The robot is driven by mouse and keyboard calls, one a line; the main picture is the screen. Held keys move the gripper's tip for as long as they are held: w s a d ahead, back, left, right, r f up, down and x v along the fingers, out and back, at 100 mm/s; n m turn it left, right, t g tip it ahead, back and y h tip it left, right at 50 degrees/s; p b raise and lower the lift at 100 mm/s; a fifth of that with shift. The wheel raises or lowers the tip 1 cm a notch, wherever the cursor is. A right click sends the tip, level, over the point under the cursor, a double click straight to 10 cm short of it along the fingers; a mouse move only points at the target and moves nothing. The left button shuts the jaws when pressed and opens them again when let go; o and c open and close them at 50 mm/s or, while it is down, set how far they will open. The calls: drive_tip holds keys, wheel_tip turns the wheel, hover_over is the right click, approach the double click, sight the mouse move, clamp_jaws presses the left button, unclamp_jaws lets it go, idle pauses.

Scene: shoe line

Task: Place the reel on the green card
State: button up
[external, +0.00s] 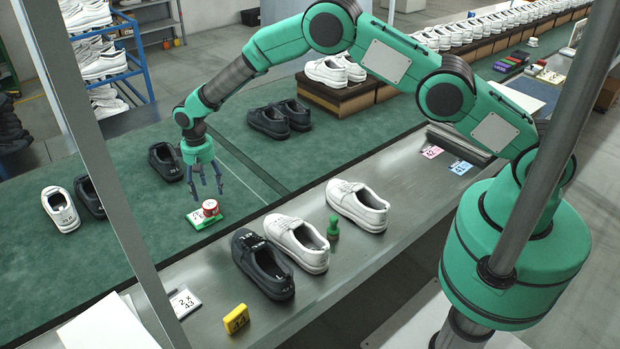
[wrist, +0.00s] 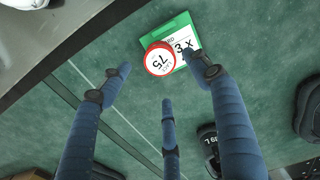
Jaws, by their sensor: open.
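The reel (external: 210,207) is a small red-rimmed disc with a white top, marked 75 in the wrist view (wrist: 160,60). It sits on the green card (external: 199,221), a green-bordered white card lying on the green mat. In the wrist view, the reel covers the lower left part of the green card (wrist: 177,22), and the marking "3 x" shows beside it. My gripper (external: 207,190) is above and slightly left of the reel in the external view, with its blue fingers apart and empty. In the wrist view, my gripper's fingers (wrist: 160,85) are spread and hold nothing.
Black shoes (external: 165,162) and a white shoe (external: 60,208) stand on the mat around the card. White sneakers (external: 297,243), a black sneaker (external: 262,264) and a green peg-like piece (external: 333,228) stand on the grey ledge. A yellow number block (external: 236,319) lies in front.

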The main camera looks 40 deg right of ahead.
sight(210, 204)
drive_tip(key=shift+r, duration=2.05)
